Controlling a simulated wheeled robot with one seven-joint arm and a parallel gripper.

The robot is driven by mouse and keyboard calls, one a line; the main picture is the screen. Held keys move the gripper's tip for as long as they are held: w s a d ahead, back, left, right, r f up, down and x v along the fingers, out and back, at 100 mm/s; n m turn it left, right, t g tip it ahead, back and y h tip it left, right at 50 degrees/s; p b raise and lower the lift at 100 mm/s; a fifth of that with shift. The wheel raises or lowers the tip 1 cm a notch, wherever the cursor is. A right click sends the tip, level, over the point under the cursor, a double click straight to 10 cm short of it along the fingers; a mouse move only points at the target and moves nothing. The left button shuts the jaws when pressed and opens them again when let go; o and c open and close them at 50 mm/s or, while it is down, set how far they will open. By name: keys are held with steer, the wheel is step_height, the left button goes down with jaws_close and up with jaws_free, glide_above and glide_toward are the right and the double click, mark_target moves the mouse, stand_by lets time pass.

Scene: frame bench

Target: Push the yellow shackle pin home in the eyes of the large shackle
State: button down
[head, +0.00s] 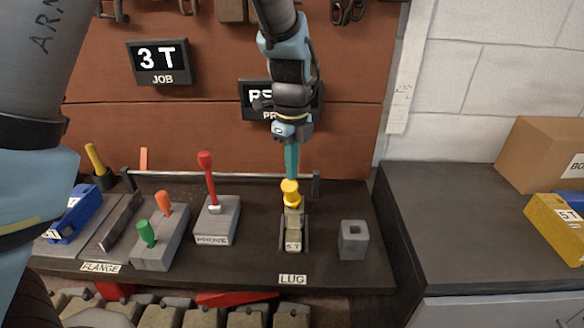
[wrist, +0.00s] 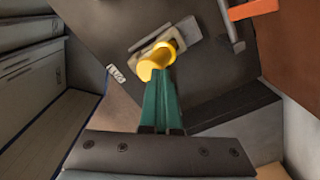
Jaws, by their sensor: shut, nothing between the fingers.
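The yellow shackle pin (head: 290,187) stands at the back end of a pale piece tagged 5T (head: 294,225) at the LUG station. In the wrist view the yellow pin (wrist: 156,63) lies across the pale piece (wrist: 149,44), its rounded end towards my fingers. My gripper (head: 291,176) points down with its teal fingers together and empty, just above the pin in the head view. In the wrist view my fingertips (wrist: 160,72) reach the pin's near end; I cannot tell whether they touch. The shackle's eyes and the pin's depth in them are not clear.
A grey block with a square hole (head: 353,240) stands right of the lug. The PROVE block (head: 217,222) with its upright red lever (head: 207,180) stands left. A rail (head: 250,174) runs behind. Bare bench (head: 335,205) lies right of the pin.

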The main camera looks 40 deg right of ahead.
steer(key=shift+a+f, duration=0.1)
steer(key=shift+r+p, duration=1.15)
steer(key=shift+r, duration=0.35)
step_height(320, 180, up, 10)
steer(key=b, duration=0.2)
steer(key=shift+r+b, duration=0.25)
steer(key=shift+b, duration=0.15)
